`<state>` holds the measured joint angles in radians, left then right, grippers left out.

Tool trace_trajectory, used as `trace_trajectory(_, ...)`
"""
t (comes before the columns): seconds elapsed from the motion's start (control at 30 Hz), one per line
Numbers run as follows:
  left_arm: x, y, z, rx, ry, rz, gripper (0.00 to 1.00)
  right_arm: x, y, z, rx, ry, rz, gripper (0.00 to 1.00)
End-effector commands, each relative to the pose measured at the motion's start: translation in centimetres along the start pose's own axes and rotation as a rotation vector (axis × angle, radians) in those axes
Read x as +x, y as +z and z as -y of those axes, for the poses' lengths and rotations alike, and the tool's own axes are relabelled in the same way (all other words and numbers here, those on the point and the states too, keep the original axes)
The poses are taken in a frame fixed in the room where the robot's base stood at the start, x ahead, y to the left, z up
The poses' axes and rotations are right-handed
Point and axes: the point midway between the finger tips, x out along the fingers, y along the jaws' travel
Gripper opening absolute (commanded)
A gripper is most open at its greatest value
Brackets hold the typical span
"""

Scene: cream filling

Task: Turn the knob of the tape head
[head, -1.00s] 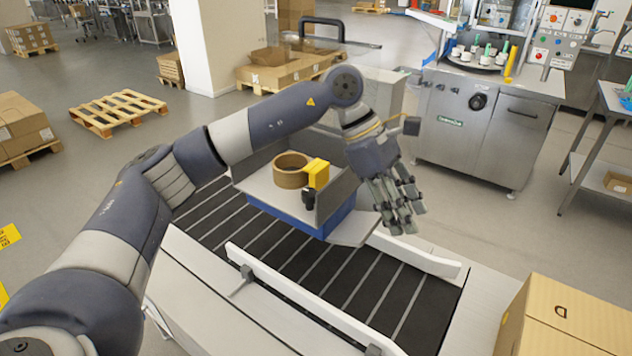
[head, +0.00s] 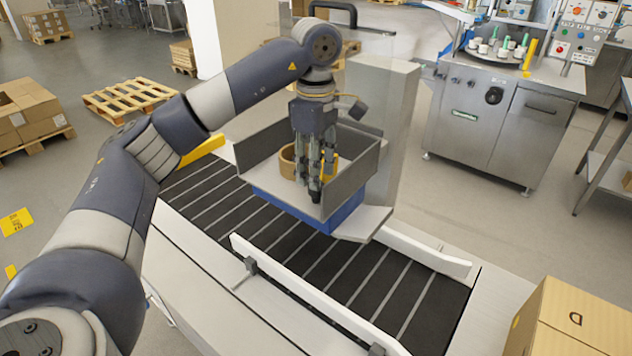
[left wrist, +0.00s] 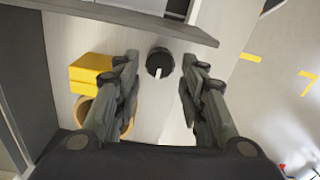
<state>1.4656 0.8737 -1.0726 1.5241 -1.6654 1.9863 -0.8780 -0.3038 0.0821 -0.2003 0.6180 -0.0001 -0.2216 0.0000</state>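The tape head (head: 352,172) is a grey open-sided tray on a blue base, above the conveyor. It holds a brown tape roll (head: 287,160) and a yellow block (head: 330,167). In the left wrist view the knob (left wrist: 159,62) is a round black part with a white mark, with the yellow block (left wrist: 90,73) to its left. My left gripper (head: 314,190) points down over the tape head and mostly covers the knob in the head view. In the left wrist view its fingers (left wrist: 159,58) are apart, one on each side of the knob, with gaps between. My right gripper is not in view.
The tray's grey walls stand close around my left gripper. The dark conveyor (head: 290,245) with a white guide rail (head: 310,300) runs below. A grey column (head: 385,100) stands just behind. A cardboard box (head: 565,320) is at the lower right.

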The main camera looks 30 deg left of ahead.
Motion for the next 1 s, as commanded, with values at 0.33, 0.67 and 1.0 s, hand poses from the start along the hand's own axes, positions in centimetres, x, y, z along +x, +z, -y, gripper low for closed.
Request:
trace_trajectory(0.33,3.2,0.1,0.0,0.001,0.002,0.001,0.38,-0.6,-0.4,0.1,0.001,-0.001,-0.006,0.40)
trace_trajectory(0.67,3.4,0.1,0.0,0.001,0.002,0.002,0.22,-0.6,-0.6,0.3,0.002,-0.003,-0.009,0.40)
trace_trajectory(1.0,3.3,0.1,0.0,-0.009,0.002,0.002,0.05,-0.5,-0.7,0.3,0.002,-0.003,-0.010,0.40)
